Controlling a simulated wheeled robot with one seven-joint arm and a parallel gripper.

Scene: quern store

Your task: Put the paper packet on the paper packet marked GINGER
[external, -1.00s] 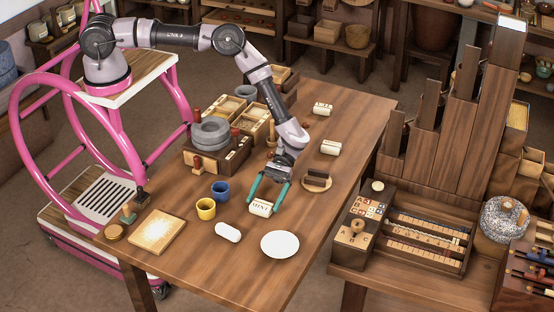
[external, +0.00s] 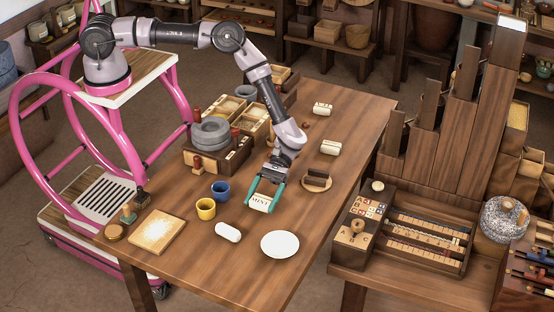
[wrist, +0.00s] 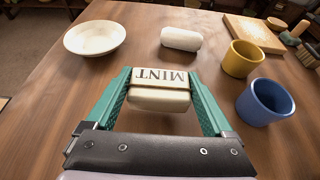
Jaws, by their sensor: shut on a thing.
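A cream paper packet marked MINT (external: 261,203) is between the fingers of my gripper (external: 265,198). In the wrist view the same packet (wrist: 160,90) shows its MINT label upside down, with the teal fingers of my gripper (wrist: 160,100) on either side of it. My gripper is shut on it, at or slightly above the table; the exact gap cannot be told. Two similar cream packets stand farther back on the table, one at the far end (external: 322,109) and one by the right edge (external: 330,148). Their labels are too small to read, so I cannot tell which says GINGER.
A white plate (external: 280,244), a white rounded block (external: 228,232), a yellow cup (external: 206,209) and a blue cup (external: 220,191) stand nearby.

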